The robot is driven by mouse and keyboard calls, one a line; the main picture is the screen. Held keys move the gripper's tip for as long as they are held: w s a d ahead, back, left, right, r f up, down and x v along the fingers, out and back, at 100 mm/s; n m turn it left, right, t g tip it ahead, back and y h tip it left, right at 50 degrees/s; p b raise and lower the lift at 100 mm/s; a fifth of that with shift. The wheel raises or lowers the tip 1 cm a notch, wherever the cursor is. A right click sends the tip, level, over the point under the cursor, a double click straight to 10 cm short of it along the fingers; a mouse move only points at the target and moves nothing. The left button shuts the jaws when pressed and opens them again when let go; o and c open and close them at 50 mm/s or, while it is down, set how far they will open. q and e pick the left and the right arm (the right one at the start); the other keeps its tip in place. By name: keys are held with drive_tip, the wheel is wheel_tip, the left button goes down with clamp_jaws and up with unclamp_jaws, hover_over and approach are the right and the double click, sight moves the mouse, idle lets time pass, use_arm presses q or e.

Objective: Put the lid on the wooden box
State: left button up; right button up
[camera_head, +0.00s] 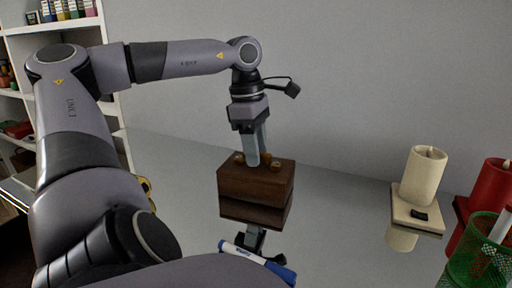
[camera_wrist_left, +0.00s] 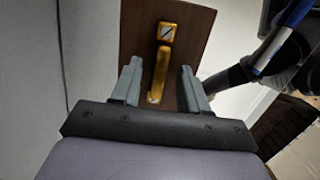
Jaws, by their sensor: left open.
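The wooden box (camera_head: 250,184) is a dark brown block standing on the glossy table, with its reflection below it. Its top carries a gold handle, partly hidden by the fingers in the head view. The wrist view shows a flat brown wooden top, apparently the lid (camera_wrist_left: 188,60), with the gold handle (camera_wrist_left: 161,65) along it. I cannot make out a seam between lid and box. My left gripper (camera_head: 259,160) points down at the top, open, its fingers (camera_wrist_left: 159,85) on either side of the handle. My right gripper is not in view.
A blue and white marker (camera_head: 240,250) lies in front of the box. At right stand a cream candle (camera_head: 423,178) on a pale block, a red candle (camera_head: 490,190) and a green mesh cup (camera_head: 478,265). Shelves (camera_head: 60,27) are at left.

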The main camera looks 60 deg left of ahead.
use_arm(q)
drive_tip(key=shift+r+p, duration=0.7)
drive_tip(key=shift+r, duration=0.15)
wheel_tip(320, 180, up, 6)
drive_tip(key=p, duration=0.4)
drive_tip(key=shift+f+p, duration=0.25)
drive_tip(key=shift+p, duration=0.05)
drive_tip(key=shift+f, duration=0.1)
drive_tip(key=shift+d, duration=0.1)
